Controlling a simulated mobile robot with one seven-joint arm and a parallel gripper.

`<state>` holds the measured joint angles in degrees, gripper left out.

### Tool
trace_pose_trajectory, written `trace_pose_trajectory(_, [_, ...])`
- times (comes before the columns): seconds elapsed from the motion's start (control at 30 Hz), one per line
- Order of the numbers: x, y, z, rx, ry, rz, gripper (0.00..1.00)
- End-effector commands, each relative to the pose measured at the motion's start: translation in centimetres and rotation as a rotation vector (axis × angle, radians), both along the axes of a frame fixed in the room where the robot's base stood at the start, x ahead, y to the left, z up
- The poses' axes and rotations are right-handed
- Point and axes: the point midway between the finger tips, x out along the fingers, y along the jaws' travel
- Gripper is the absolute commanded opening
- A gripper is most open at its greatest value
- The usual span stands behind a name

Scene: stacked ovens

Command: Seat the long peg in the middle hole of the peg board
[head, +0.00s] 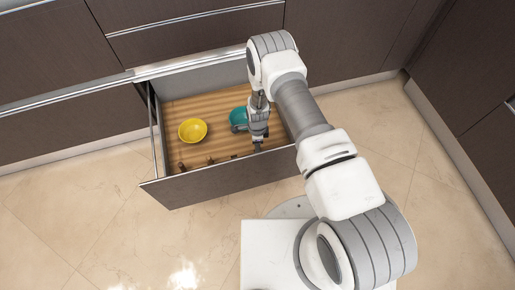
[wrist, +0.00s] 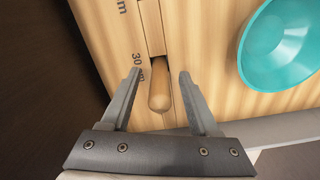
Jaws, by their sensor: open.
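My gripper (head: 258,147) is inside the open drawer, near its front wall at the right, pointing down. In the wrist view my gripper (wrist: 159,72) is open. A light wooden peg (wrist: 159,88) with a rounded end shows between the two fingers, with a gap on each side. Its far end meets a pale wooden strip, and I cannot tell whether it stands or lies.
The drawer (head: 215,181) is pulled out from dark cabinets. A yellow bowl (head: 193,130) sits at its left. A teal bowl (head: 239,118) is beside my gripper and shows at the right in the wrist view (wrist: 290,45). Small dark items (head: 210,161) lie near the drawer front.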

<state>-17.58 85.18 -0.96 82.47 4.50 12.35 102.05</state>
Motion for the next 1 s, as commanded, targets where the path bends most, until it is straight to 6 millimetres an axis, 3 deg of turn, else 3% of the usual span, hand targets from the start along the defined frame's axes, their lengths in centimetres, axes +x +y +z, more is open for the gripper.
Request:
trace_pose_trajectory(0.1, [0.0,0.0,0.1,0.000,0.000,0.000,0.58])
trace_pose_trajectory(0.43, [0.0,0.0,0.1,0.000,0.000,0.000,0.00])
trace_pose_trajectory(0.83, [0.0,0.0,0.3,0.000,0.000,0.000,0.00])
trace_pose_trajectory(1.0, [0.0,0.0,1.5,0.000,-0.001,0.001,0.00])
